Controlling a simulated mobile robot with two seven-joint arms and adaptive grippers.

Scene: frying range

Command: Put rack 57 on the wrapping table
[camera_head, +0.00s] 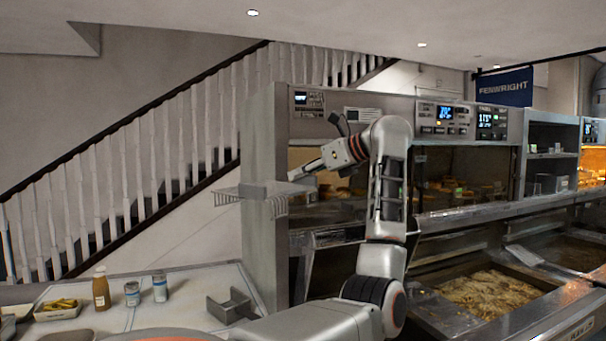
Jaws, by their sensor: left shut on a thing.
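My left gripper (300,174) is shut on the rack's right end, and the fingertips are small and hard to make out. The rack is well above a pale table (190,284) at lower left, which looks like the wrapping table. My right gripper is not in view.
The table holds a brown bottle (101,288), two cans (132,294) (160,287), a tray of chips (58,309) and a grey metal holder (229,306). Its middle is partly clear. The range's end panel (263,150) stands close to the rack. Fryer vats (487,293) are at right.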

